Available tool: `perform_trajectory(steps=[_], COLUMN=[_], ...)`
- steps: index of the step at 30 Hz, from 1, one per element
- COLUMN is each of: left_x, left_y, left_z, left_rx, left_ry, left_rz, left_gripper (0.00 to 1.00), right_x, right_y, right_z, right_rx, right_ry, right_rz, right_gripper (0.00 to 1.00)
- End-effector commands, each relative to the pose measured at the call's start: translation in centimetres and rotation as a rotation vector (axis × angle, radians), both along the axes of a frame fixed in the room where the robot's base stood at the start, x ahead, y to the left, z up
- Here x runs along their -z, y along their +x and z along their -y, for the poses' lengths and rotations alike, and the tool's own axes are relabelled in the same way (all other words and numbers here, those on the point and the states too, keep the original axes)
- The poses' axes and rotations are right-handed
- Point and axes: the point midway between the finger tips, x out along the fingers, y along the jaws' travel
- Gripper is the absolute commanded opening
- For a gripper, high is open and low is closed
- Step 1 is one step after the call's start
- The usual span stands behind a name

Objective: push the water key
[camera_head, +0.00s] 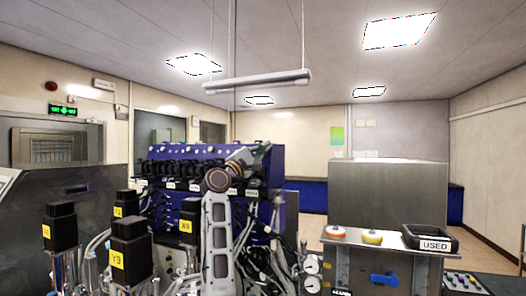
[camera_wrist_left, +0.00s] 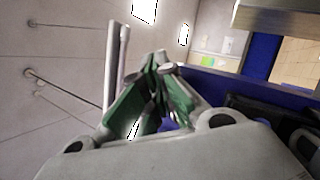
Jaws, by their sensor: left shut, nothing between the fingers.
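My left gripper (camera_head: 262,150) is raised in front of the upper right part of a blue bioreactor unit (camera_head: 277,165). It also shows in the left wrist view (camera_wrist_left: 160,58), where its green fingers come together with nothing between them. I cannot make out a water key. Small white labels (camera_head: 195,187) run along the blue unit's front, but they are too small to read. My forearm and gripper hide part of that front. The wrist view mostly shows ceiling, wall and a blue surface beyond the fingers. My right gripper is in neither view.
Black blocks with yellow tags (camera_head: 130,243) stand at the lower left among tubes. At the right, a metal cabinet with a blue handle (camera_head: 384,279) carries a black tray marked USED (camera_head: 432,238). A button panel (camera_head: 463,281) is at the lower right. Space above is open.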

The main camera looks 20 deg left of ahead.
Motion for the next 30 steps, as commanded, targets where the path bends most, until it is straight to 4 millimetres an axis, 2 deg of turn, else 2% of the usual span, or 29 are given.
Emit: perform_trajectory(steps=[8,30], left_x=[0.0,-0.4], left_y=[0.0,-1.7], left_z=[0.0,0.1], left_rx=[0.000,0.000], left_ry=[0.000,0.000], left_rz=[0.000,0.000], left_gripper=[0.00,0.00], right_x=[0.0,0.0], right_y=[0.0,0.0], right_z=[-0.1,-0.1], right_rx=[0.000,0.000], right_ry=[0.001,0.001], right_rz=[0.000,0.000], right_gripper=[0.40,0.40])
